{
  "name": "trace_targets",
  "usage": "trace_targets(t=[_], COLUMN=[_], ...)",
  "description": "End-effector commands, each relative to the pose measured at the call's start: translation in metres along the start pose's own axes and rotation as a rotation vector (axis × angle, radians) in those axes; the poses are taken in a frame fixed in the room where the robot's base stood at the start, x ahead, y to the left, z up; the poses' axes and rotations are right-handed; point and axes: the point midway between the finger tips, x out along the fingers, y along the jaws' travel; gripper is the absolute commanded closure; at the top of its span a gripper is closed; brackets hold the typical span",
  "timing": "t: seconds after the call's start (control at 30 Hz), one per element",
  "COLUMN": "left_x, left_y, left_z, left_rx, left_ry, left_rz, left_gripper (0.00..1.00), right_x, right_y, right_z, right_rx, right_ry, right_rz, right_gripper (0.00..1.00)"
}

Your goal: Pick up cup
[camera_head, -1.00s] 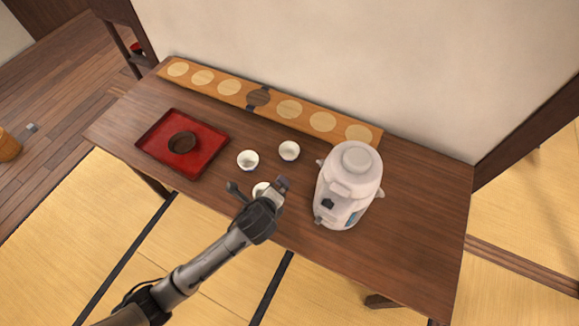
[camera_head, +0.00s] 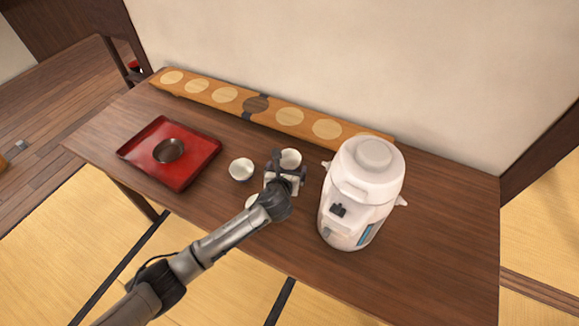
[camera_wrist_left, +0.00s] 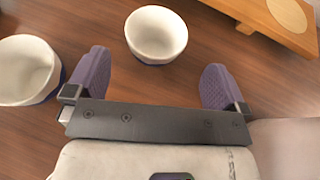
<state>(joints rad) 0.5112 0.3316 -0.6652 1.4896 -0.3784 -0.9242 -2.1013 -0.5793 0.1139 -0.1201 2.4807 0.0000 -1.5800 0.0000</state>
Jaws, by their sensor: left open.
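Three small white cups stand on the wooden table. One cup (camera_head: 290,157) is just beyond my left gripper (camera_head: 287,169) in the head view. In the left wrist view this cup (camera_wrist_left: 156,36) stands upright ahead of the two spread purple fingers (camera_wrist_left: 157,75), roughly centred between them. A second cup (camera_head: 241,169) is left of the gripper and also shows at the left of the wrist view (camera_wrist_left: 24,72). A third cup (camera_head: 252,201) is mostly hidden behind my left wrist. My left gripper is open and empty. My right gripper is not in view.
A white electric water pot (camera_head: 367,185) stands close right of the gripper. A red tray (camera_head: 196,174) with a dark bowl (camera_head: 168,150) is at the left. A long wooden board (camera_head: 232,107) with round inlays lies along the wall. The table's right end (camera_head: 450,215) is clear.

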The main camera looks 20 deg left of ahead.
Motion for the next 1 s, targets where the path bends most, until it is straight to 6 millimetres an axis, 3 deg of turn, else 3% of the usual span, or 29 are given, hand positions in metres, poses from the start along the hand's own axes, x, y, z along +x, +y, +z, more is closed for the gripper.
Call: trace_targets(t=[0.13, 0.37, 0.7, 1.0], left_x=[0.02, 0.031, 0.07, 0.081], left_y=[0.0, 0.0, 0.004, 0.003], left_z=[-0.002, -0.001, -0.004, -0.002], left_rx=[0.0, -0.002, -0.002, -0.002], left_ry=[0.0, 0.001, 0.0, 0.002], left_rz=[0.001, -0.001, 0.001, -0.001], left_gripper=[0.0, 0.0, 0.0, 0.0], right_x=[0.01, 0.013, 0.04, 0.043], right_y=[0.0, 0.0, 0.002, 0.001], right_z=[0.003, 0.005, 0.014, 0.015], right_rx=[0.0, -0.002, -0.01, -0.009], right_ry=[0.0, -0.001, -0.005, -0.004], right_rz=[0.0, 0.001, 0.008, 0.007], right_gripper=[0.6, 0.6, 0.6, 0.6])
